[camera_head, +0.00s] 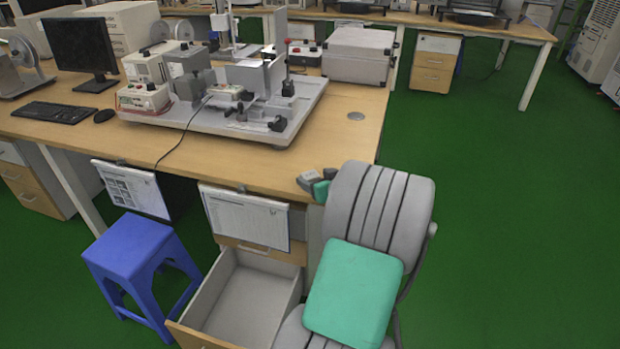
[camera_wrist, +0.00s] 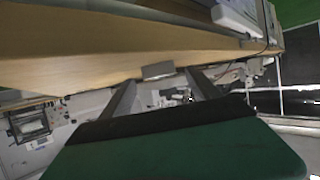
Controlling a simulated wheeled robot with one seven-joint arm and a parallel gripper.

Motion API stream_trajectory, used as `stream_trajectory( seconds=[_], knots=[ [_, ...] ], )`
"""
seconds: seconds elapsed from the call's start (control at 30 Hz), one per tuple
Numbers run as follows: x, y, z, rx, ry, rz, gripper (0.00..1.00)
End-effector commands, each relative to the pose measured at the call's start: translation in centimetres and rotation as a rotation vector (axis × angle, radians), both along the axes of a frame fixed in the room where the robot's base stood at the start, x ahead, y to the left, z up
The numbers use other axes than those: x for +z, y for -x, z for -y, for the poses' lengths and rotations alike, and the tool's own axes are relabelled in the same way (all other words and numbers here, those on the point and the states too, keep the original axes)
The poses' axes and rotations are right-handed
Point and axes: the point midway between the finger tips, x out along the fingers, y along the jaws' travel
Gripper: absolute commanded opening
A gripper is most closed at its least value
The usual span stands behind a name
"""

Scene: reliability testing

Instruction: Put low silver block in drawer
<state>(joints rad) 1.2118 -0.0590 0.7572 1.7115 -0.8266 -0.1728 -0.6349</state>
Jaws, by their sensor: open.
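A small grey-silver block (camera_wrist: 157,70) shows in the wrist view at the edge of the wooden desktop. My gripper (camera_wrist: 162,82) is open, with its two grey fingers spread on either side of the block's near side. I cannot tell whether either finger touches it. In the head view my gripper (camera_head: 318,181) shows as a small grey and teal shape at the desk's front right corner, partly hidden; the block cannot be told apart there. The drawer (camera_head: 250,300) is pulled open below the desk front, and its visible inside is empty.
The wooden desk (camera_head: 340,140) holds a test rig (camera_head: 220,105), keyboard (camera_head: 60,113) and silver case (camera_head: 357,55). A blue stool (camera_head: 130,247) stands left of the drawer. A grey ribbed form with a teal panel, possibly mine, fills the front right. Green floor is clear at right.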

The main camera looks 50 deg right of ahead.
Motion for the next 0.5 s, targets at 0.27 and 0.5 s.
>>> stream_trajectory(
  seconds=[0.27, 0.5],
  knots=[
    [-0.9, -2.1, 0.6, 0.001, -0.002, -0.001, 0.71],
    [-0.9, -2.0, 0.6, 0.001, -0.002, -0.001, 0.59]
  ],
)
